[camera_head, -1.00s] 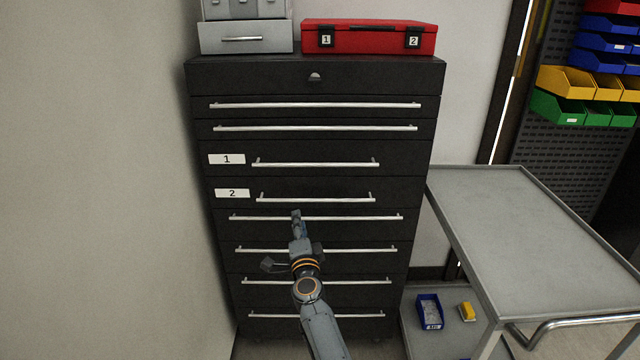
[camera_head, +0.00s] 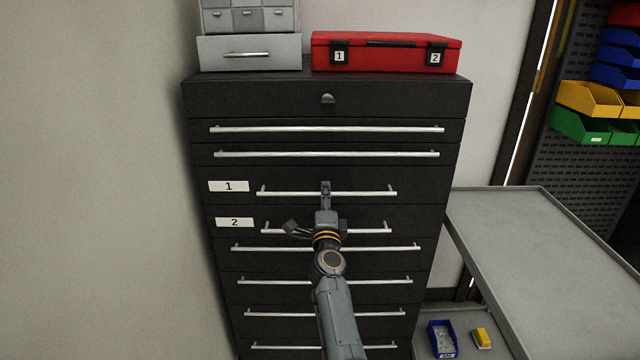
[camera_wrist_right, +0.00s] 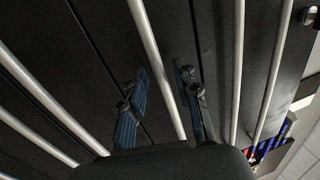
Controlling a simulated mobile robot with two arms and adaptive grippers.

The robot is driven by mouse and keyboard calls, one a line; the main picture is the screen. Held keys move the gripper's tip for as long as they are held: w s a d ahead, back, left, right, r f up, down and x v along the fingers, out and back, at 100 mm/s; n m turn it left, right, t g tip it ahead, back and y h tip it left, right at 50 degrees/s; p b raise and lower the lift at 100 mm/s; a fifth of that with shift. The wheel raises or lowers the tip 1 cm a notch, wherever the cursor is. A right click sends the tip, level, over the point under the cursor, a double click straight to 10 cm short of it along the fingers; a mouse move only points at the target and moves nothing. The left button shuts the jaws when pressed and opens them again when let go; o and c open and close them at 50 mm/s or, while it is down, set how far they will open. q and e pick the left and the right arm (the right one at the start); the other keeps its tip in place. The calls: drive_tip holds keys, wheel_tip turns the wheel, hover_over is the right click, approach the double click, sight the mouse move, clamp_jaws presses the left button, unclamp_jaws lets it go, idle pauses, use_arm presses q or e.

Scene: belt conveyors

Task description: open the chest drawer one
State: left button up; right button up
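The black chest of drawers (camera_head: 350,100) fills the middle of the head view, its drawers shut. Drawer one, marked by a white "1" label (camera_head: 229,186), has a long silver handle (camera_head: 370,192). My right gripper (camera_head: 326,187) is in front of this handle, near its middle. In the right wrist view, its two blue-padded fingers (camera_wrist_right: 160,76) stand apart, with a silver bar (camera_wrist_right: 156,50) running between them. The fingers look open, with gaps to the bar. Drawer two, with a "2" label (camera_head: 234,223), is just below, partly behind my arm. My left gripper is not in view.
A red case (camera_head: 385,60) and a grey small-drawer unit (camera_head: 249,53) stand on top of the chest. A grey cart (camera_head: 540,240) is close on the right, with a blue bin (camera_head: 441,339) on its lower shelf. A wall is on the left.

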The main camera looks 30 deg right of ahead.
drive_tip(key=shift+w+d+r, duration=0.1)
drive_tip(key=shift+w+d, duration=0.1)
drive_tip(key=shift+w, duration=0.2)
drive_tip(key=shift+r, duration=0.1)
drive_tip(key=c, duration=0.7)
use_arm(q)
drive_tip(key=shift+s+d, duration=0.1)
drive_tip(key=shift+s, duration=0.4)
use_arm(e)
clamp_jaws()
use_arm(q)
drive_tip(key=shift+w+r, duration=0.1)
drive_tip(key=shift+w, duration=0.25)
